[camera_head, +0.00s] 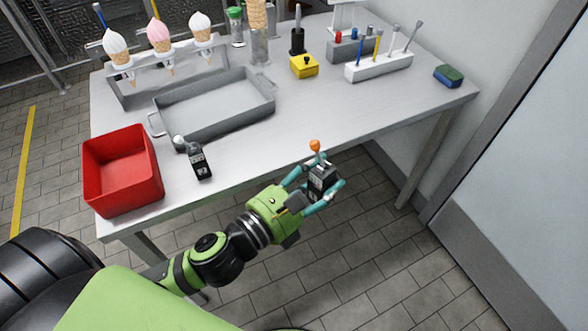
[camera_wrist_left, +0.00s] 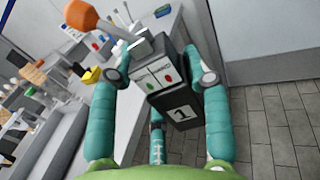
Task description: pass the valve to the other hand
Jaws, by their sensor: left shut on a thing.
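The valve (camera_head: 322,177) is a dark boxy body with a lever ending in an orange knob (camera_head: 315,146). My left gripper (camera_head: 319,187) is shut on it and holds it off the front edge of the table, over the floor. In the left wrist view, the valve (camera_wrist_left: 180,108) sits between the teal fingers. Its grey face has a green and a red mark, and a label with a digit shows below. The orange knob (camera_wrist_left: 82,15) points to the upper left. My right gripper is not in view.
A similar black device (camera_head: 199,160) with a white knob lies on the table (camera_head: 330,110), near a red bin (camera_head: 122,170) and a grey tray (camera_head: 214,103). An ice-cream cone rack (camera_head: 160,78), a yellow box (camera_head: 304,67) and tool holders (camera_head: 379,66) stand further back. The table's front right is clear.

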